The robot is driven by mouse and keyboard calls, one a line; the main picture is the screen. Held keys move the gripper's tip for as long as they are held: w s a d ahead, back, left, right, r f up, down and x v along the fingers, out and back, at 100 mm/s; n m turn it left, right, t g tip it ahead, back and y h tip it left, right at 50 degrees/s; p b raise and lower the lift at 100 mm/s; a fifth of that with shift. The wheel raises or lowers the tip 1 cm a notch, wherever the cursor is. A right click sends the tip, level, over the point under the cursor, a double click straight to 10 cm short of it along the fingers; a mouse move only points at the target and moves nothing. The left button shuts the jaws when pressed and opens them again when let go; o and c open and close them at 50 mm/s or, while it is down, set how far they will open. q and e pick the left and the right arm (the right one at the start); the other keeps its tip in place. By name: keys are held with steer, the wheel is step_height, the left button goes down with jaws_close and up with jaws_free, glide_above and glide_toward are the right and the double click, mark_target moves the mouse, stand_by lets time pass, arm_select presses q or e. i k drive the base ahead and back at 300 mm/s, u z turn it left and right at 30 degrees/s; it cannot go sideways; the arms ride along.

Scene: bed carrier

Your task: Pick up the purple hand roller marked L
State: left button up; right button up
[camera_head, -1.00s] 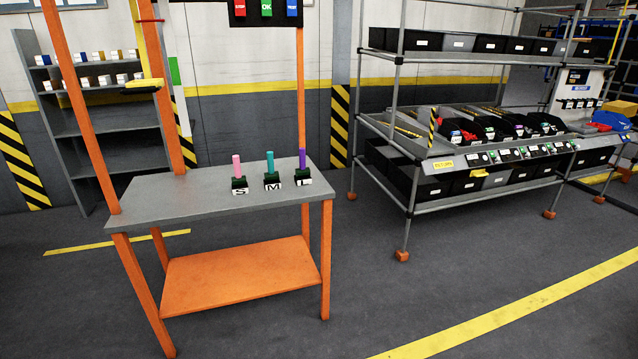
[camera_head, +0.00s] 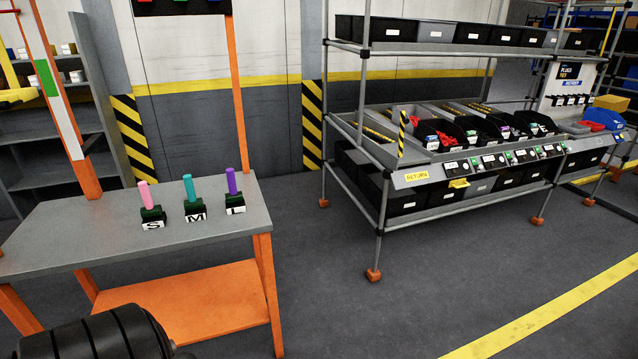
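The purple hand roller (camera_head: 231,181) stands upright in a dark holder marked L (camera_head: 235,204), near the right end of the grey table top (camera_head: 75,235). The teal roller (camera_head: 190,188) stands to its left in a holder marked M. The pink roller (camera_head: 146,194) stands further left in a holder marked S. A black rounded part of my own arm shows at the bottom left, below the table top. Neither gripper is in view.
The table has orange legs and a lower orange shelf (camera_head: 185,300). A rack with bins (camera_head: 465,150) and a RETURN label stands at the right. Grey floor (camera_head: 400,315) is open between them, with a yellow line (camera_head: 560,310).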

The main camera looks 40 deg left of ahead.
mark_target(234, 201)
steer(key=z, duration=0.15)
steer(key=i, duration=1.7)
steer(key=u, duration=0.45)
steer(key=i, duration=0.85)
steer(key=u, duration=1.65)
steer(key=i, duration=0.75)
steer(key=u, duration=0.7)
